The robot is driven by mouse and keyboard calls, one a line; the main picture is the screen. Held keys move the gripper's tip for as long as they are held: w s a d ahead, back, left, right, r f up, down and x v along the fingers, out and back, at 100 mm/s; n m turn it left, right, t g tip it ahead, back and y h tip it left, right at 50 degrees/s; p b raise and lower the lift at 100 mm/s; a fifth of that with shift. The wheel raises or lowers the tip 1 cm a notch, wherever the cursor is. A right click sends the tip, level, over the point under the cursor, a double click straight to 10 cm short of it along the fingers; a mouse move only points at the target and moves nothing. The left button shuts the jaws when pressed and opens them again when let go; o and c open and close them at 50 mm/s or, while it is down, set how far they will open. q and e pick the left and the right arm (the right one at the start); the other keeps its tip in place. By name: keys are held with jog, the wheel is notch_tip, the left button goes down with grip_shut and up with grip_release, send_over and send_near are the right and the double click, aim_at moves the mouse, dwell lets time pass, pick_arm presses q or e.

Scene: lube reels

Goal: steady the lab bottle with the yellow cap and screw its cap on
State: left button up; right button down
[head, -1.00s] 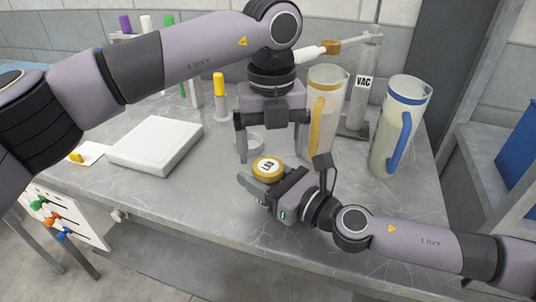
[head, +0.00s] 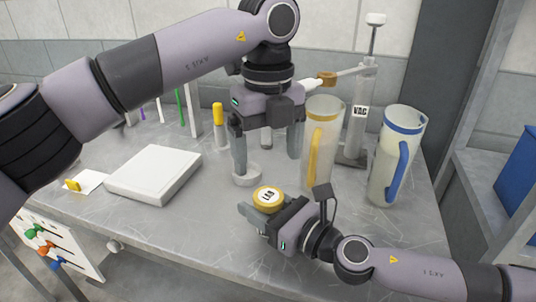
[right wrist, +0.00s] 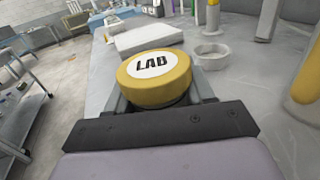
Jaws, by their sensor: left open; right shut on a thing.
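The lab bottle shows only by its yellow cap (head: 268,197), which has a white disc reading LAB; its body is hidden below the cap. The cap is upright and fills the middle of the right wrist view (right wrist: 155,78). I cannot tell how tightly it sits. My right gripper (head: 264,208) is shut around the bottle just under the cap, coming from the right, low over the bench. My left gripper (head: 267,160) points down with its fingers spread wide and empty. It is above and behind the cap, apart from it.
A small pale ring-shaped dish (head: 246,177) is behind the cap. A yellow-handled jug (head: 323,145) and a blue-handled jug (head: 398,155) stand at right, near a VAC stand (head: 359,125). A yellow-topped tube (head: 219,125) and flat white plate (head: 153,175) are at left. The front bench is clear.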

aim_at(267, 196)
pick_arm(q)
notch_tip(267, 196, down, 8)
jog(key=shift+f, duration=0.1)
dwell(0.6)
jog(key=c, duration=1.2)
jog(key=shift+c, duration=0.3)
jog(key=m, duration=0.3)
pick_arm(e)
jog(key=shift+w+d, duration=0.1)
